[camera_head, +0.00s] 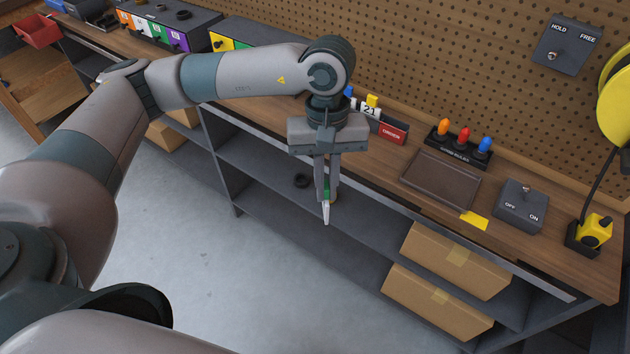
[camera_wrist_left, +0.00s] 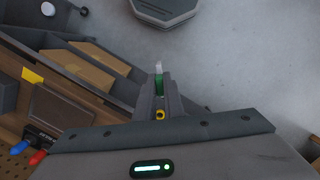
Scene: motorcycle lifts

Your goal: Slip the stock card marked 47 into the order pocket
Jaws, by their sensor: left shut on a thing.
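The red order pocket (camera_head: 393,132), lettered ORDER, stands on the bench to the right of and beyond the gripper, apart from the card. Beside it is a white tag marked 21 (camera_head: 369,110), partly hidden by my wrist. My right gripper is not in view.
A dark shallow tray (camera_head: 440,180), a rack with orange, red and blue pegs (camera_head: 460,143), an OFF/ON switch box (camera_head: 520,205) and a yellow card (camera_head: 474,220) occupy the bench's right. Cardboard boxes (camera_head: 455,260) sit on shelves below. The floor in front is clear.

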